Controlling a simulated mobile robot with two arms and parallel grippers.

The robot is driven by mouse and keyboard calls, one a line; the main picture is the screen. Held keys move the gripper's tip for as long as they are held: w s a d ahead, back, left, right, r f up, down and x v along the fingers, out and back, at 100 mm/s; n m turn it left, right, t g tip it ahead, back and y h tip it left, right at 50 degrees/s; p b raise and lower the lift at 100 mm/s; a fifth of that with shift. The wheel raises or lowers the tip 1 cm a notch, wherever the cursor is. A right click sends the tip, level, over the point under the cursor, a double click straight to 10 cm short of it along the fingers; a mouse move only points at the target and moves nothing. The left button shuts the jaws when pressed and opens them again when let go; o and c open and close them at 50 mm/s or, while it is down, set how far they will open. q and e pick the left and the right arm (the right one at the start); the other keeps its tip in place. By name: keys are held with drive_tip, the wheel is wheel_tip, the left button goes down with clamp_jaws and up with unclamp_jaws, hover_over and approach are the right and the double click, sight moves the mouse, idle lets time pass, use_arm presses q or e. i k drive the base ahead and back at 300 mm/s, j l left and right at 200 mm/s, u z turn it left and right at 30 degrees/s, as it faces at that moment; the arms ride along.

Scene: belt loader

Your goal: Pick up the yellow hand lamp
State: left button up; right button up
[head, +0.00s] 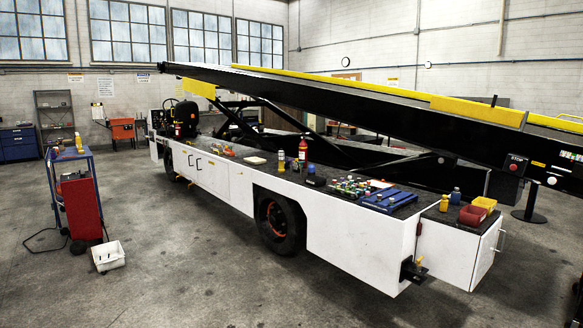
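I cannot tell for certain which thing is the yellow hand lamp. A small upright yellow object (79,143) stands on top of the blue and red cart (84,205) at the left. Another small yellow object (444,203) stands on the near end of the white belt loader's deck, beside a blue bottle (455,196). A yellow and dark upright item (281,161) stands farther along the deck. All are too small to identify. Neither of my grippers can be made out in the head view.
The long white belt loader (350,235) fills the middle and right, its raised conveyor (340,95) slanting above the deck. The front floor is clear.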

sight(282, 153)
drive_tip(key=u, duration=0.1)
drive_tip(key=i+j+u, duration=0.1)
drive_tip(key=i+u, duration=0.35)
drive_tip(key=i, duration=3.35)
drive_tip(key=i+z, duration=0.1)
drive_tip(key=i, duration=0.5)
drive_tip(key=i+z, duration=0.1)
drive_tip(key=i, duration=0.45)
drive_tip(key=i+j+z, duration=0.1)
drive_tip(key=i, duration=0.5)
drive_tip(key=i+j+z, duration=0.1)
drive_tip(key=i+j, duration=0.15)
drive_tip(key=i, duration=0.3)
